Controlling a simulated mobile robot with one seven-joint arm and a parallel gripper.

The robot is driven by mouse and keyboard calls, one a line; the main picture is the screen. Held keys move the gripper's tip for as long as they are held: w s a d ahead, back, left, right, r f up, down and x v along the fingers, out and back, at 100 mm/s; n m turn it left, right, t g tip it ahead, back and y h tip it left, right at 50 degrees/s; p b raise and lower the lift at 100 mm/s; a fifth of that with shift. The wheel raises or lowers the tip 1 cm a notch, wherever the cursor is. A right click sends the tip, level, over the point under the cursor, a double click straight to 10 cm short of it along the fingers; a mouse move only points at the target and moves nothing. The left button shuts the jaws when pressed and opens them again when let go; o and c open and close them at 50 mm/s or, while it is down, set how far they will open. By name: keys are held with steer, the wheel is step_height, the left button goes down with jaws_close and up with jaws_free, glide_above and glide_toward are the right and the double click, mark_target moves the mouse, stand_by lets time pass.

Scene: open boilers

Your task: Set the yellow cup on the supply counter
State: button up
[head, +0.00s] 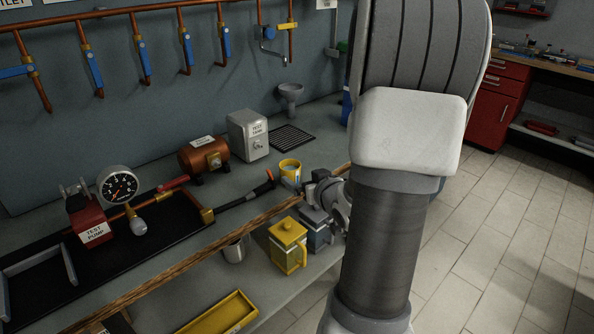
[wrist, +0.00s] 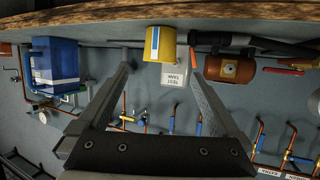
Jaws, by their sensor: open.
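The yellow cup (head: 290,177) with a pale band stands upright on the grey wall bench (head: 150,160), near its wooden front edge. In the wrist view, which is upside down, the yellow cup (wrist: 153,44) appears beyond the fingertips, roughly between them. My gripper (wrist: 160,72) is open, with nothing between its fingers. In the head view my arm hides most of the gripper, left of which the cup stands. Which surface is the supply counter is not labelled in view.
A test tank (head: 247,135), copper boiler (head: 204,156), black-and-orange tool (head: 247,195) and gauge pump (head: 92,224) share the bench. A yellow lidded canister (head: 287,250) stands on the lower shelf. A blue container (wrist: 55,65) is at left in the wrist view. Red drawers (head: 499,98) stand far right.

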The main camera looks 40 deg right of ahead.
steer(key=shift+v, duration=1.5)
